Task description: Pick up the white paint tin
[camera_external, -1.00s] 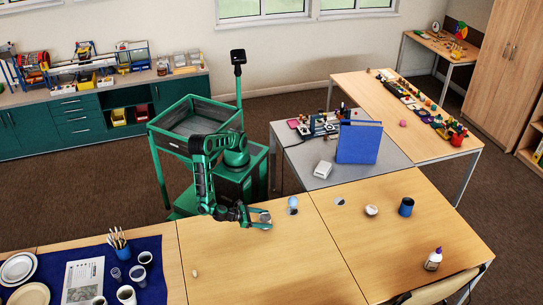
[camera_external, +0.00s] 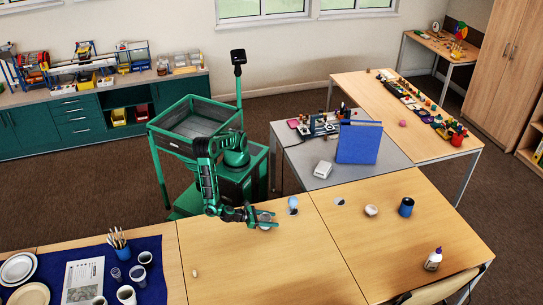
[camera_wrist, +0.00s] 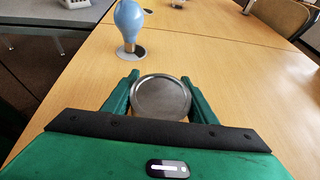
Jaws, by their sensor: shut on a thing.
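A round tin with a grey metal lid (camera_wrist: 160,97) stands between the fingers of my gripper (camera_wrist: 161,100) in the wrist view. The lid is seen from above; the tin's side is mostly hidden, so its colour is hard to tell. In the external view my gripper (camera_external: 266,219) is low over the near wooden table, with the small pale tin (camera_external: 264,215) at its fingertips. The fingers are shut on the tin, one on each side. Whether the tin touches the table cannot be told.
A light blue bulb-shaped thing (camera_wrist: 130,20) stands just beyond the tin, left in the wrist view. To the right on the tables are a pale round thing (camera_external: 371,210), a dark blue mug (camera_external: 406,207) and a white bottle (camera_external: 433,260). The table's front middle is mostly clear.

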